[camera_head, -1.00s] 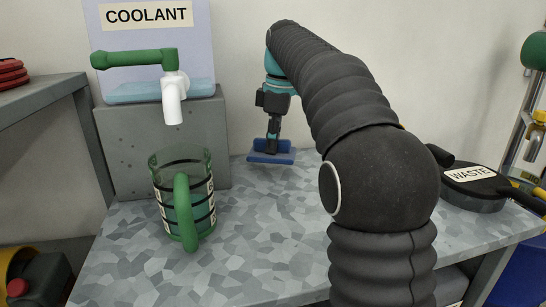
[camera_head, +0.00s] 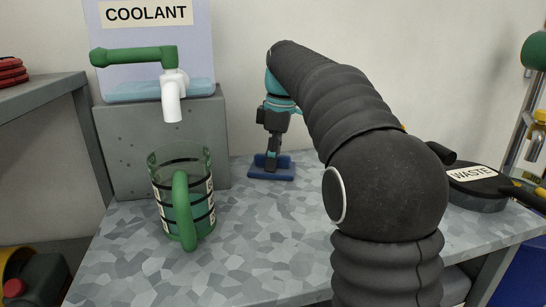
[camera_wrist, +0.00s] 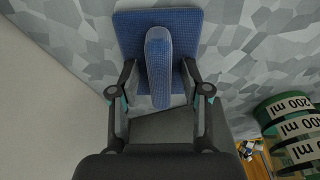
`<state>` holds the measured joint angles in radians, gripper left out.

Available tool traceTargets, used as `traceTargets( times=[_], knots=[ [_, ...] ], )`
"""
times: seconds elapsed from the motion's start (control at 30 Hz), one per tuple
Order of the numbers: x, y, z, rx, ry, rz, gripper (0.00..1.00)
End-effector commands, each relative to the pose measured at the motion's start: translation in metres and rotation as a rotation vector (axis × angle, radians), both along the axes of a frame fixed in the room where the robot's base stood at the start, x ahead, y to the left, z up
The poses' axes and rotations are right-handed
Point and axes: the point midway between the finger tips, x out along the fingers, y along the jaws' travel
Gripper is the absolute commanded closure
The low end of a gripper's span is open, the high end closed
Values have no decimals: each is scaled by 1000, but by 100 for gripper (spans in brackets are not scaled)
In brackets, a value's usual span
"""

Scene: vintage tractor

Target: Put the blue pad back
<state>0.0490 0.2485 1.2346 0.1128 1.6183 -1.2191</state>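The blue pad (camera_head: 284,174) appears to lie flat on the speckled grey bench near the back wall, right of the coolant dispenser. In the wrist view the pad (camera_wrist: 128,38) has an upright blue grip (camera_wrist: 159,65) along its middle. My gripper (camera_head: 272,163) points down over the pad. In the wrist view my gripper (camera_wrist: 159,76) has one finger on each side of the grip, with a visible gap on both sides, so it is open around the grip. The pad's underside is hidden.
A green measuring jug (camera_head: 182,195) stands at the front left under the white tap of the coolant dispenser (camera_head: 165,150). A black waste pan (camera_head: 478,185) sits at the right. The bench (camera_head: 260,235) is clear between jug and arm.

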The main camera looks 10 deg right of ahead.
Motion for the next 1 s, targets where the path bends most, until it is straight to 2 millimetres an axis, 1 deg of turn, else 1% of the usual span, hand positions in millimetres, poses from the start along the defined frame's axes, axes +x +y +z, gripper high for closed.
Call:
traceTargets(
  times=[0.13, 0.27, 0.37, 0.6, 0.8, 1.0],
  knots=[
    [0, 0, 2, 0, 0, 0, 53],
    [0, -1, 11, 0, -2, 0, 53],
    [0, -3, 27, 0, -3, 0, 53],
    [-2, -9, 78, 0, -3, -1, 53],
    [-3, -11, 102, 0, -1, 0, 53],
    [-4, -13, 117, 0, 0, 0, 53]
  ],
)
